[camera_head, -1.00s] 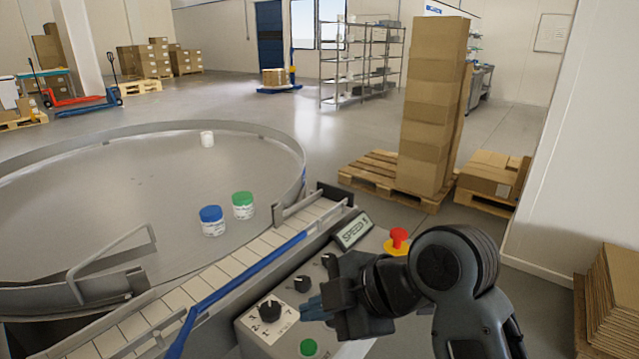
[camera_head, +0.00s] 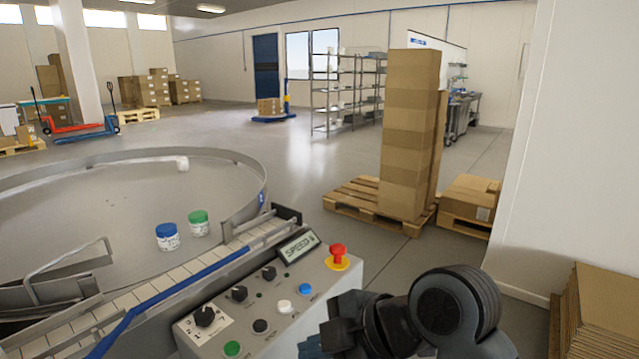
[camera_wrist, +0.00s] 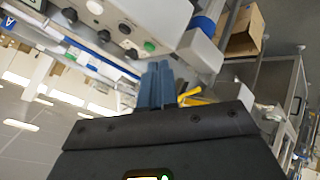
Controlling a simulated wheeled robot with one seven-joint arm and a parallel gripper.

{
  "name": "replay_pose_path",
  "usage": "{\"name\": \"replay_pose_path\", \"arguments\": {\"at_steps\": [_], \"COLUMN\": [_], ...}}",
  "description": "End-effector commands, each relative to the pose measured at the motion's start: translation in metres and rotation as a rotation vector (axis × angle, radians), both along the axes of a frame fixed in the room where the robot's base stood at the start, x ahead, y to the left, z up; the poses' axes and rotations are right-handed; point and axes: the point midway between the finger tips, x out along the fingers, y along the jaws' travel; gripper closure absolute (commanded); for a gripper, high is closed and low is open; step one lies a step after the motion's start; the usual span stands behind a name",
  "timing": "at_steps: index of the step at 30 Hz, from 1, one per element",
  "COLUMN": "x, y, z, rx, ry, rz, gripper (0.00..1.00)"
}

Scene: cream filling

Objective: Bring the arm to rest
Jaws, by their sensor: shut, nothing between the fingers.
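My gripper (camera_head: 312,347) is at the bottom of the head view, in front of the control panel's lower right part. Its blue fingers also show in the wrist view (camera_wrist: 156,85), closed together with nothing between them. The dark arm behind it fills the bottom right of the head view. The control panel (camera_head: 335,293) carries several black knobs, coloured buttons, a speed display (camera_head: 298,246) and a red emergency button (camera_head: 337,254). In the wrist view the panel (camera_wrist: 170,12) appears at the top, apart from the fingers.
A round metal table (camera_head: 110,200) holds a blue-lidded jar (camera_head: 167,238), a green-lidded jar (camera_head: 198,224) and a white one (camera_head: 183,163) farther back. A conveyor (camera_head: 180,280) runs along the panel. Stacked boxes (camera_head: 408,130) stand on a pallet (camera_head: 345,203). A wall (camera_head: 540,150) is at right.

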Motion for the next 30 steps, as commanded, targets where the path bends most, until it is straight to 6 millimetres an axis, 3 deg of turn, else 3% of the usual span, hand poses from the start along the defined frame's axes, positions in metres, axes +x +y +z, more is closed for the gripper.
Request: {"name": "replay_pose_path", "arguments": {"at_steps": [8, 17, 23, 30], "x": [-0.008, -0.026, -0.055, -0.110], "y": [-0.005, -0.018, -0.041, -0.085], "z": [-0.020, -0.056, -0.093, -0.130], "rx": [0.052, 0.145, 0.247, 0.388], "ry": [0.030, 0.079, 0.125, 0.152], "rz": [-0.100, -0.292, -0.518, -0.834], "gripper": [1.00, 1.00, 1.00, 1.00]}}
